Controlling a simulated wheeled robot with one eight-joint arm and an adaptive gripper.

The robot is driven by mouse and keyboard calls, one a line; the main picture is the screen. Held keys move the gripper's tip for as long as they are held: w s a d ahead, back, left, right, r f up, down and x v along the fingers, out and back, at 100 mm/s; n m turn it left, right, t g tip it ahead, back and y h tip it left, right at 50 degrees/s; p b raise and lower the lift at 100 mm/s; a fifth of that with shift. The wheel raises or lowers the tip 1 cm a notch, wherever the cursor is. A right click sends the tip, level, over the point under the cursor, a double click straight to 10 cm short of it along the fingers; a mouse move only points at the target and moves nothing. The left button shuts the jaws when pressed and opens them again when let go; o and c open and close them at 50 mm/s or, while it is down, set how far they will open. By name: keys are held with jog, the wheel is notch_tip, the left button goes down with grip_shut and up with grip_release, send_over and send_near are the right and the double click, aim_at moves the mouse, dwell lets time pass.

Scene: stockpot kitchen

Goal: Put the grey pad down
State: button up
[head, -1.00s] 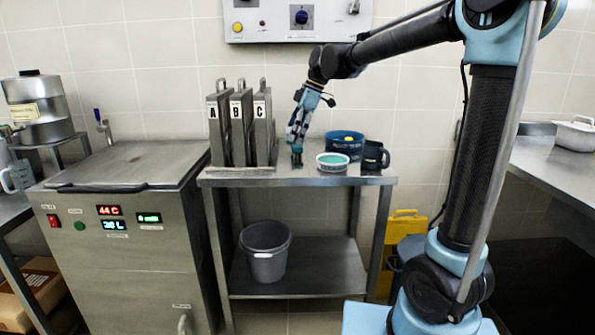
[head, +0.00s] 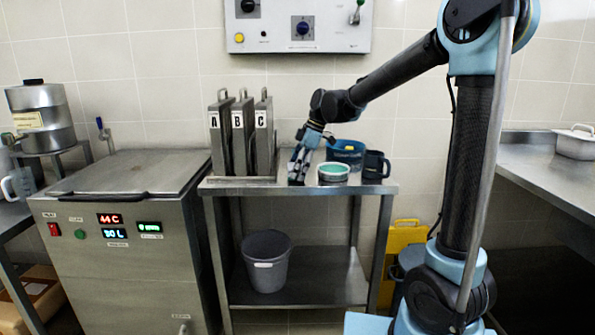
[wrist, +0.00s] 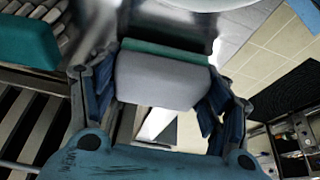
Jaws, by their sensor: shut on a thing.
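The grey pad (wrist: 160,80) is a soft-looking block with a green layer along its far edge. My gripper (wrist: 158,88) is shut on it, with a dark blue finger at each side. In the head view my gripper (head: 299,168) points down at the steel table top, between the lettered plates and the white tub.
Plates A, B and C (head: 240,138) stand left of my gripper. A teal block (wrist: 27,42) shows in the wrist view. The steel table's front edge (head: 300,190) is close.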

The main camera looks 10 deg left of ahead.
jog(key=shift+d+f, duration=0.15)
jog(key=shift+f, duration=0.4)
jog(key=o, duration=1.3)
jog(key=shift+f, duration=0.1)
jog(key=shift+r, duration=0.4)
jog(key=v, duration=1.7)
jog(key=shift+r, duration=0.35)
jog(key=s+d+f+m+t+h, duration=0.1)
jog(key=s+d+f+m, duration=0.45)
jog(key=d, duration=0.35)
jog(key=s+d+f+m+t+h, duration=0.1)
jog(key=s+d+f+m, duration=0.5)
jog(key=d, duration=0.3)
jog(key=s+d+f+m+t+h, duration=0.1)
jog(key=s+d+f+m, duration=0.3)
jog(key=s+d+f, duration=0.45)
jog(key=s+d+f+m+h, duration=0.1)
jog(key=s+d+f+m, duration=0.4)
jog(key=d+f, duration=0.2)
notch_tip(320, 180, down, 2)
jog(key=shift+s+d+f+m+t, duration=0.1)
jog(key=shift+s+d+m+t, duration=0.15)
jog(key=shift+m+t, duration=0.1)
